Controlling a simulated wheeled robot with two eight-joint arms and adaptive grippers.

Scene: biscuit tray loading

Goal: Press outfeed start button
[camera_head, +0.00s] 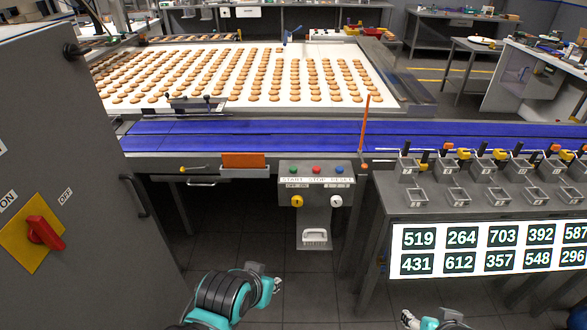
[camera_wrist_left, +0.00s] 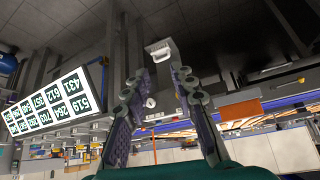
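The grey control box (camera_head: 317,178) hangs under the conveyor's front edge in the head view. It has a green button (camera_head: 293,169) above the word START, a red button (camera_head: 317,169) at STOP and a blue button (camera_head: 340,169) at RESET. My left gripper (camera_head: 276,284) is below and in front of the box, apart from it. In the left wrist view the left gripper (camera_wrist_left: 160,74) has its fingers apart with nothing between them. The box is partly behind the fingers there, and the green button cannot be made out. My right gripper (camera_head: 411,319) is at the bottom edge, only partly in view.
A yellow knob (camera_head: 297,201), a white knob (camera_head: 336,201) and a handle (camera_head: 315,237) are below the buttons. Blue belts (camera_head: 250,133) run behind the box. A grey cabinet (camera_head: 95,200) stands at left, a number display (camera_head: 490,249) at right. The space before the box is free.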

